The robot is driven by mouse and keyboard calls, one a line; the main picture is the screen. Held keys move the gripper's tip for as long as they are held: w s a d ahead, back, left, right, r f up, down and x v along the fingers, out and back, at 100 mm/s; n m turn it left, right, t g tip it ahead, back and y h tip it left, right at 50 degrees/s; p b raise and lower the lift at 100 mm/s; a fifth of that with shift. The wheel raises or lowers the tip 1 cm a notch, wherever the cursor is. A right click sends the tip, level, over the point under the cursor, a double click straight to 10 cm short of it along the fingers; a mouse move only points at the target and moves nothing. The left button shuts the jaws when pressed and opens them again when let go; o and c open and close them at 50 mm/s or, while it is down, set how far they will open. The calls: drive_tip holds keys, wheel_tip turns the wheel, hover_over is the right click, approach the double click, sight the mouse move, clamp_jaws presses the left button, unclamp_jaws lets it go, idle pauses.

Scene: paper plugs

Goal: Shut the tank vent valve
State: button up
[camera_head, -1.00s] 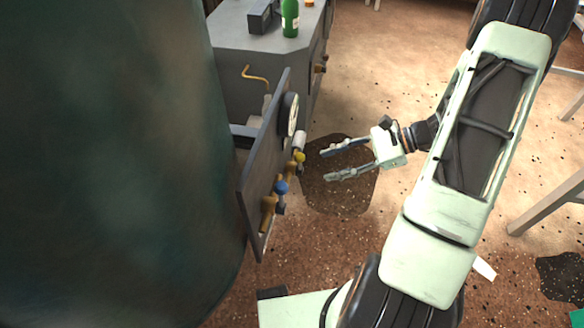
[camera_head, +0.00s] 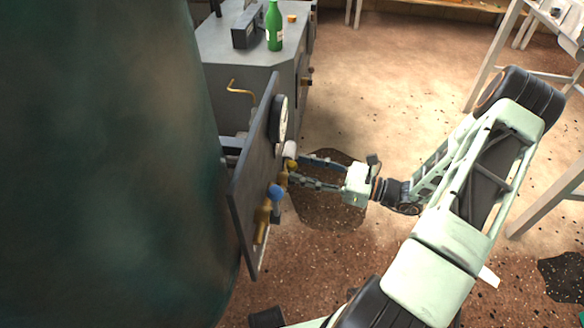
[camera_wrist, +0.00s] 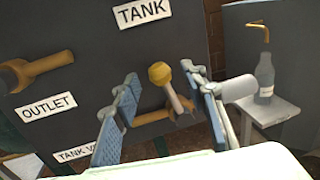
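A valve with a yellow ball-ended lever (camera_wrist: 160,74) on a brass body sits on the dark upright panel (camera_wrist: 75,25). Its yellow knob (camera_head: 292,165) also shows in the head view. My gripper (camera_wrist: 159,80) is open, with one finger on each side of the yellow lever; I cannot tell whether either finger touches it. In the head view my gripper (camera_head: 298,170) reaches the panel's face from the right. A label starting "TANK V" (camera_wrist: 78,151) is partly hidden behind my left finger. A "TANK" label (camera_wrist: 142,12) is above.
A valve with a blue knob (camera_head: 276,192) is nearer on the panel. An "OUTLET" label (camera_wrist: 48,107) is at left in the wrist view. A white cylinder (camera_wrist: 240,88) is close beside my right finger. A gauge (camera_head: 280,119) and a large green tank (camera_head: 100,150) are nearby.

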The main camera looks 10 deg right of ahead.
sight(292, 165)
drive_tip(key=shift+x, duration=1.8)
clamp_jaws()
